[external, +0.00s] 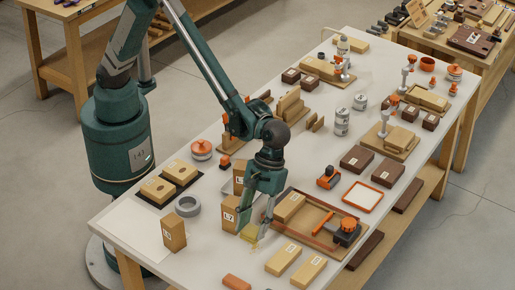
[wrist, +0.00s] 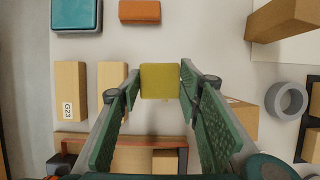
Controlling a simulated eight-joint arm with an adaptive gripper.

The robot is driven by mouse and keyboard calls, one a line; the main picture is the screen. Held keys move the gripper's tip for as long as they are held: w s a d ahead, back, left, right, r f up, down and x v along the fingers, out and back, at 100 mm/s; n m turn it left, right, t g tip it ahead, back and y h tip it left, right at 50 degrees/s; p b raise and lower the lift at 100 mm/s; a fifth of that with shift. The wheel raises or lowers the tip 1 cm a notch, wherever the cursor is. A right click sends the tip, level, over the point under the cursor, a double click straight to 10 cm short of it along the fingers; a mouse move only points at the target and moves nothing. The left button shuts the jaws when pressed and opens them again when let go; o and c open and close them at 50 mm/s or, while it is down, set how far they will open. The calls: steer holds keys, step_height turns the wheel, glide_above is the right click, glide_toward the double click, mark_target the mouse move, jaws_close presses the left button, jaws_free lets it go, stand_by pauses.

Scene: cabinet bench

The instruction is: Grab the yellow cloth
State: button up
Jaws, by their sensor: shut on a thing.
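The yellow cloth (wrist: 160,81) shows as a small, square, folded-looking piece between my fingertips in the wrist view. In the external view the yellow cloth (external: 250,233) is partly hidden by my fingers, low over the near part of the white table. My gripper (external: 254,227) points down with its two green fingers on either side of the cloth. In the wrist view my gripper (wrist: 159,88) has a fingertip at the cloth's left and right edges, shut on it. I cannot tell whether the cloth touches the table.
A shallow wooden tray (external: 328,237) lies right of my gripper. Upright wooden blocks (external: 173,232) and a grey ring (external: 187,207) stand to the left. Two flat wooden blocks (external: 283,260) and an orange block (external: 236,282) lie in front. The table's front left corner is fairly clear.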

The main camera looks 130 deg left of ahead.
steer(key=shift+r, duration=1.05)
